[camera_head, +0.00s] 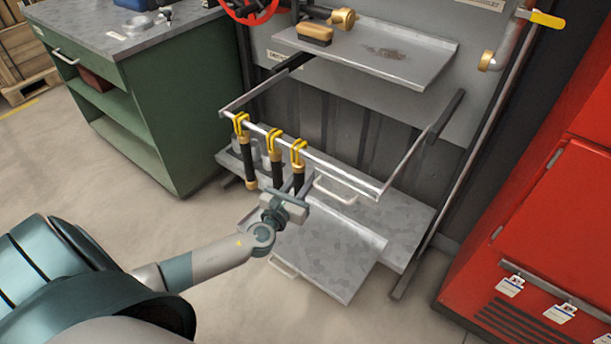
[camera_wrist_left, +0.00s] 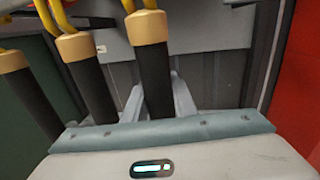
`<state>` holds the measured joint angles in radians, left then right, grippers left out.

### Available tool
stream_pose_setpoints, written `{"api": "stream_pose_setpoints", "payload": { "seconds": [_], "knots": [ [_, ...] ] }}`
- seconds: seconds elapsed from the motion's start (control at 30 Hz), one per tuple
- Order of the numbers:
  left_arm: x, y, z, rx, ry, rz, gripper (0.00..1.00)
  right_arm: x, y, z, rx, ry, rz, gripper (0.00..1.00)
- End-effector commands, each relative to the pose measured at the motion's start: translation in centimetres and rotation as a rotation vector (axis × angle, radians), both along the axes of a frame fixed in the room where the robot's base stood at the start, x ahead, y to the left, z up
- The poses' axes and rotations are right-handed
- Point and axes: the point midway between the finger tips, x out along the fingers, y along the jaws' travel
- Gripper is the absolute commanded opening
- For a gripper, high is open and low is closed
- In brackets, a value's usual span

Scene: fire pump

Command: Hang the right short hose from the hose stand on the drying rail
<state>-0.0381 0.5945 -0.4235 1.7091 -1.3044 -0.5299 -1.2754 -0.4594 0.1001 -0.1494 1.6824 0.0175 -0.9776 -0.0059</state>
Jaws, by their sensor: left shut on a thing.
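Three short black hoses with brass collars and yellow hooks hang side by side at the drying rail (camera_head: 340,175), a thin light bar frame. The left hose (camera_head: 248,165) and middle hose (camera_head: 276,175) hang free of my gripper. The right hose (camera_head: 299,180) has its yellow hook at the rail; I cannot tell if the hook bears its weight. My left gripper (camera_head: 290,192) is shut on this right hose, below its collar. In the left wrist view the right hose (camera_wrist_left: 152,75) stands upright between the fingers. I cannot make out the hose stand for certain. My right gripper is out of view.
A grey metal shelf (camera_head: 370,50) with a brush (camera_head: 316,33) is above the rail. Grey metal trays (camera_head: 330,245) lie below it. A green workbench (camera_head: 150,110) stands left and a red cabinet (camera_head: 545,240) right. Open floor lies in front.

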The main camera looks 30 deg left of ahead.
Motion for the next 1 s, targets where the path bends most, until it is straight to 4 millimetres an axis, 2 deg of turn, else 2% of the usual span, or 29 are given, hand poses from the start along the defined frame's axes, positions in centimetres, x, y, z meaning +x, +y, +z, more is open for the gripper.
{"api": "stream_pose_setpoints", "payload": {
  "seconds": [0.1, 0.13, 0.2, 0.23, 0.67, 0.87, 1.0],
  "knots": [
    [0.0, 0.0, 0.1, 0.000, -0.002, 0.000, 0.00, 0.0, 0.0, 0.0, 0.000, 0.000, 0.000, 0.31],
    [0.0, 0.0, 0.1, 0.000, -0.002, 0.000, 0.27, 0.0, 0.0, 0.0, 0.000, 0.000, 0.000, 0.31],
    [0.0, 0.0, 0.1, 0.000, -0.002, 0.000, 0.43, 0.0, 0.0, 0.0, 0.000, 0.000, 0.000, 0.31],
    [0.0, 0.0, 0.1, 0.000, -0.002, 0.000, 0.46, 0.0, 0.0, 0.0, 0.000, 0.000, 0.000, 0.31],
    [-0.4, 0.0, -0.1, 0.000, 0.001, 0.000, 0.46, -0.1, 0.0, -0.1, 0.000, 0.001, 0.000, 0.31],
    [-2.1, -0.2, -0.1, 0.000, 0.001, -0.001, 0.46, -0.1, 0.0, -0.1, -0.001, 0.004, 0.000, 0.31],
    [-4.2, -0.4, -0.2, 0.000, 0.003, -0.001, 0.46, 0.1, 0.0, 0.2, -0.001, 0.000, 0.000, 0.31]
  ]
}}
